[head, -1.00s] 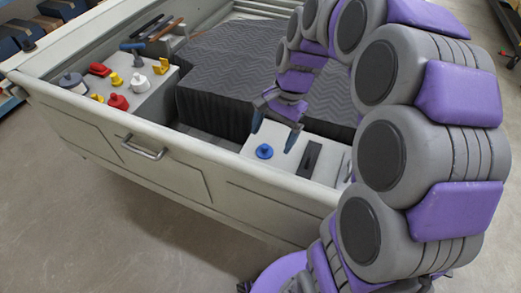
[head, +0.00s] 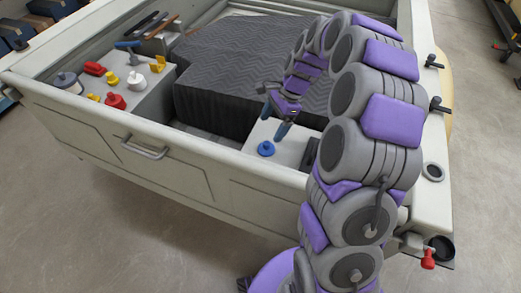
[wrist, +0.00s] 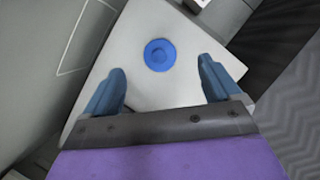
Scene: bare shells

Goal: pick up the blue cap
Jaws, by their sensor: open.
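The blue cap (head: 265,149) is a round blue piece with a raised knob, lying on a pale flat-topped box (head: 290,152) inside the truck bed. In the wrist view the blue cap (wrist: 159,55) shows whole, with nothing around it. My gripper (head: 275,118) is above that box, close to the cap and apart from it. In the wrist view my gripper (wrist: 163,80) is open and empty, its two blue fingers spread to either side below the cap in the picture.
A second pale box (head: 150,92) at left holds several red, yellow and white pieces. A dark ridged mat (head: 235,60) covers the bed's middle. The pale side wall (head: 120,145) with a handle stands in front. A red piece (head: 428,258) hangs at the right corner.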

